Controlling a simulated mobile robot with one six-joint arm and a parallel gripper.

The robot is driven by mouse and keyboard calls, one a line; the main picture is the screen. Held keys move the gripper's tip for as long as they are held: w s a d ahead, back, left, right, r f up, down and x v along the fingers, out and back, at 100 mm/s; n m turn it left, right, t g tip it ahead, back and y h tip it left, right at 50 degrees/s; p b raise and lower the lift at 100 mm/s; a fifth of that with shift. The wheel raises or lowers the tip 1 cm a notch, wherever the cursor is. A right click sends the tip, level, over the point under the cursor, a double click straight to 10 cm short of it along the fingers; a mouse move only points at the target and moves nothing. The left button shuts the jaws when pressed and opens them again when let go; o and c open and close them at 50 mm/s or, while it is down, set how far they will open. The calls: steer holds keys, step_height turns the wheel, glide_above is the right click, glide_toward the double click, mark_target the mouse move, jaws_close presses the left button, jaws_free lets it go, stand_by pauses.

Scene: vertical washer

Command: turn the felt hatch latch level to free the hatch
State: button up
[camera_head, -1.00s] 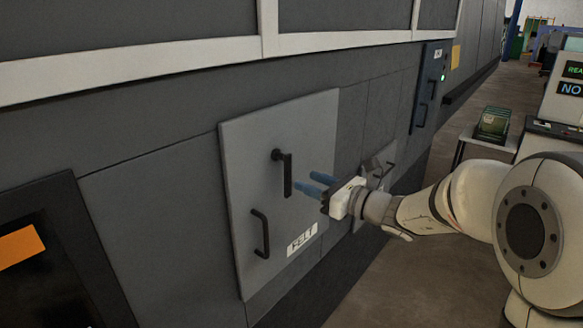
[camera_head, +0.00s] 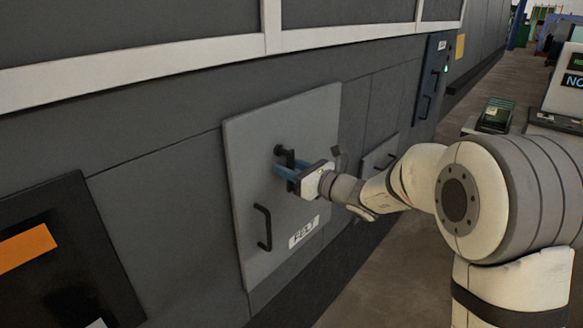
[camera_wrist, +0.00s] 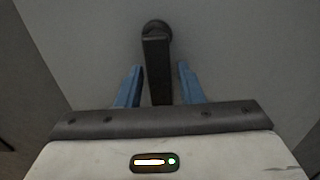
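The felt hatch (camera_head: 245,150) is a light grey square panel with a white FELT label (camera_head: 304,232) at its lower right. Its black latch (camera_head: 284,152) has a round pivot at the top and a lever hanging straight down, upright and not level. In the wrist view the latch lever (camera_wrist: 157,65) runs down between the two blue fingers. My gripper (camera_head: 283,168) is open around the lever, one finger on each side; the wrist view (camera_wrist: 160,85) shows a gap on both sides. The lever's lower end is hidden behind the gripper body.
A black fixed handle (camera_head: 263,228) stands out from the hatch left of the label. Another grey panel (camera_head: 378,158) lies to the right, partly behind my arm. A dark panel with an orange patch (camera_head: 20,248) is at the lower left.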

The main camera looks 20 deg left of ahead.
mark_target(287, 145)
jaws_close()
steer(key=shift+f+b, duration=0.15)
steer(key=shift+b, duration=0.35)
steer(key=shift+w+d+f+n+b, duration=0.15)
steer(key=shift+n+b, duration=0.45)
steer(key=shift+b, duration=0.5)
steer(key=n+b, duration=0.1)
steer(key=b, duration=0.2)
steer(key=shift+w+f, duration=0.15)
steer(key=shift+w, duration=0.05)
steer(key=n+b, duration=0.1)
steer(key=b, duration=0.2)
steer(key=n+b, duration=0.2)
steer(key=w+n+b, duration=0.1)
steer(key=b, duration=0.2)
steer(key=shift+d+r+n+b, duration=0.25)
steer(key=shift+r+n+b, duration=0.05)
steer(key=shift+n+b, duration=0.1)
steer(key=shift+w+d+r+n+b, duration=0.1)
steer(key=shift+w+r+n+b, duration=0.35)
steer(key=shift+n+b, duration=1.55)
steer(key=shift+w+d+r+n+b, duration=0.1)
steer(key=shift+r+n+b, duration=0.6)
steer(key=shift+n+b, duration=1.3)
steer(key=shift+w+d+r+n+b, duration=0.15)
steer(key=shift+r+n+b, duration=0.45)
steer(key=shift+n+b, duration=1.4)
steer(key=shift+a+r+m+b, duration=0.1)
steer(key=shift+m+b, duration=0.3)
steer(key=shift+b, duration=0.15)
